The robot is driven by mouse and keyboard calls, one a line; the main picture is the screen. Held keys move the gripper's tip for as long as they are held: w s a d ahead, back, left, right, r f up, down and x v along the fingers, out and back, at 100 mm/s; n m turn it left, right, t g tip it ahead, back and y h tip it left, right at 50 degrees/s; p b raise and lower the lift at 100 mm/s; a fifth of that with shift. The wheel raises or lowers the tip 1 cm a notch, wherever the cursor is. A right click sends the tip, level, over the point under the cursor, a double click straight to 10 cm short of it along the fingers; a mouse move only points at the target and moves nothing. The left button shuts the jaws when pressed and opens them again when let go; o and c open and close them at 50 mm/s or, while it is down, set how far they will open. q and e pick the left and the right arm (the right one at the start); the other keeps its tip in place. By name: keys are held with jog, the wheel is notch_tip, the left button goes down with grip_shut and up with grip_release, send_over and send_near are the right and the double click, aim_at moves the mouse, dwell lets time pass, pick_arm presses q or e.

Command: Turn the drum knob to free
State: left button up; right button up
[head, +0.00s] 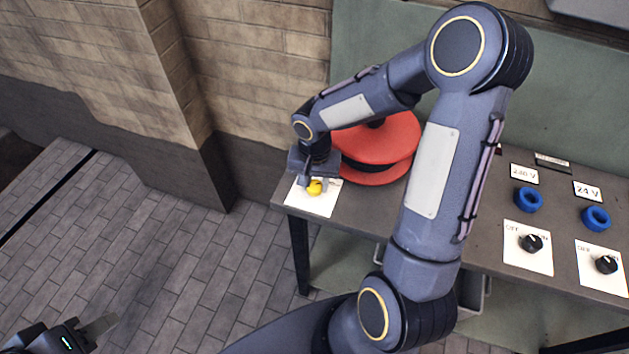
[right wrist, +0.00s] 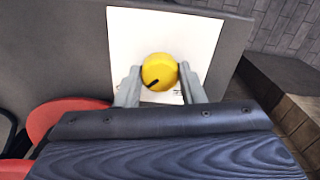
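The drum knob (head: 315,187) is yellow and sits on a white card (head: 310,203) at the left end of the bench. In the right wrist view the knob (right wrist: 160,71) has a black mark at its lower left. My right gripper (right wrist: 160,76) points down at it, one finger on each side, with no clear gap between fingers and knob. The right gripper (head: 313,182) partly covers the knob in the head view. My left gripper (head: 100,326) is at the bottom left, away from the bench; its finger opening is not clear.
A red drum (head: 375,145) stands on the bench (head: 375,208) right beside the knob card. Farther right are two blue rings (head: 527,199) and two black knobs (head: 531,243) on OFF-marked cards. A brick wall (head: 262,75) is behind. My right arm covers the middle of the bench.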

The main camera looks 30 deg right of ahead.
jog(key=shift+c, duration=0.9)
jog(key=shift+n, duration=0.3)
jog(key=n+b, duration=0.1)
jog(key=n, duration=0.1)
jog(key=shift+n, duration=0.4)
jog(key=n+b, duration=0.1)
jog(key=n, duration=0.8)
jog(key=shift+n, duration=2.7)
